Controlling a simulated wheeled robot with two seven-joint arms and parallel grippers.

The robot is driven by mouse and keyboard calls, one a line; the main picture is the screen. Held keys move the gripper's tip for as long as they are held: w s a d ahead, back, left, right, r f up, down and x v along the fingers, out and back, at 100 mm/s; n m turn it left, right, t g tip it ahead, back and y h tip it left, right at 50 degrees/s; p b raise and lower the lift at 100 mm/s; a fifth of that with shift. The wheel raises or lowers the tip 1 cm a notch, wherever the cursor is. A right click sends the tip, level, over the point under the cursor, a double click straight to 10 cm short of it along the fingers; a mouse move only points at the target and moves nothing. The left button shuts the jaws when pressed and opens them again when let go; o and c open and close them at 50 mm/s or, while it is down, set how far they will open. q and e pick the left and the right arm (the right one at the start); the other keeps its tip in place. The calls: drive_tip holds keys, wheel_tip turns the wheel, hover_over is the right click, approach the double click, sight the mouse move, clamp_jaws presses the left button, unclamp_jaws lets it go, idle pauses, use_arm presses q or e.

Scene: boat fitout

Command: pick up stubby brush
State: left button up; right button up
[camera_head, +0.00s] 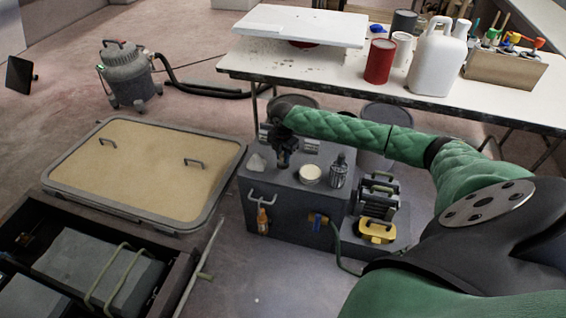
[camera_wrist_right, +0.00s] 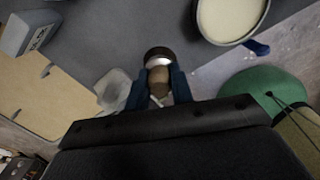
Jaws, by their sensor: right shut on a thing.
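My right gripper (camera_head: 283,160) is over the top of a dark grey box (camera_head: 283,208), near its back left part. In the right wrist view the gripper (camera_wrist_right: 156,90) is shut on the stubby brush (camera_wrist_right: 159,78), which shows a brown handle part, a pale band and a dark round end between the fingers. In the head view the brush is hidden or too small to make out at the gripper. Whether it touches the box top I cannot tell. My left gripper is not in view.
On the box are a white lump (camera_head: 257,162), a round cream-topped tin (camera_head: 310,174) and a dark bottle (camera_head: 338,171). A tan hatch panel (camera_head: 140,160) lies left. Behind stands a white table (camera_head: 330,77) with a red can (camera_head: 380,61) and a white jug (camera_head: 436,60).

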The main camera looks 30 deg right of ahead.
drive_tip(key=s+d+r, duration=0.5)
drive_tip(key=s+r, duration=0.2)
drive_tip(key=s, duration=0.3)
drive_tip(key=shift+s+d, duration=0.15)
drive_tip(key=shift+s, duration=0.1)
drive_tip(key=shift+r, duration=0.1)
drive_tip(key=shift+o, duration=1.3)
drive_tip(key=shift+c, duration=0.8)
